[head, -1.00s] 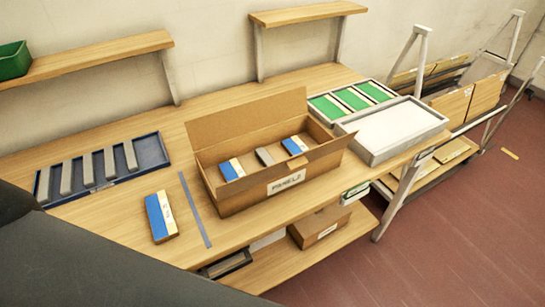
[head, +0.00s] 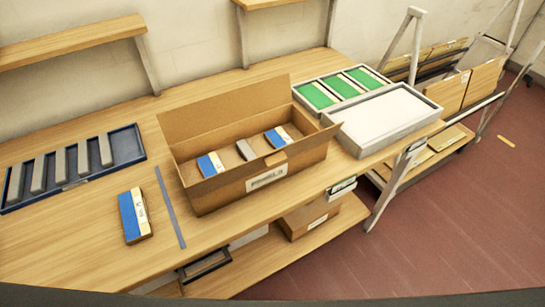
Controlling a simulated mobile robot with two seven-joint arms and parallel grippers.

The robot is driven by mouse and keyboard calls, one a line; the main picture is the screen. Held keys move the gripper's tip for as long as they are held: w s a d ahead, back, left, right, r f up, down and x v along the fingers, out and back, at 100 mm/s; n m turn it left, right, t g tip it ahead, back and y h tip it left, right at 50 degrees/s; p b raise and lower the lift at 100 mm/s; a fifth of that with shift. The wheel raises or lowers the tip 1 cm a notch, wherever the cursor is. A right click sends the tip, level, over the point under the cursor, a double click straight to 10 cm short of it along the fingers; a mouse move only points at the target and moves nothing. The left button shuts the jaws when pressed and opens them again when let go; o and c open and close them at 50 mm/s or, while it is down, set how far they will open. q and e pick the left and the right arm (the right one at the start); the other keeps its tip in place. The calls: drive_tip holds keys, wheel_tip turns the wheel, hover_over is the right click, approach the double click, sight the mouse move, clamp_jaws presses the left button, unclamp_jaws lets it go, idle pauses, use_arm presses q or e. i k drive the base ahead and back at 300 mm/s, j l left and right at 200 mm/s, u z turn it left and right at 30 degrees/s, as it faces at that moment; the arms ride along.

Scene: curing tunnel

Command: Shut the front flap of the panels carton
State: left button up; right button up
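The panels carton (head: 222,196) is a brown cardboard box standing on the wooden table, with a white PANELS label (head: 266,178) on its front wall. Its back flap (head: 225,108) stands up, tilted backward. Neither of my grippers is in view.
A blue tray (head: 72,165) with grey bars is at left. Another blue-and-white box (head: 134,215) and a grey strip (head: 170,207) lie left of the carton. A tray with green panels (head: 340,88) and a white-topped tray (head: 383,122) stand close to its right. Shelves are behind.

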sight(198, 189)
drive_tip(key=k+l+z, duration=0.1)
drive_tip(key=k+z, duration=0.25)
drive_tip(key=k, duration=0.15)
drive_tip(key=k+l+z, duration=0.3)
drive_tip(key=k, duration=0.15)
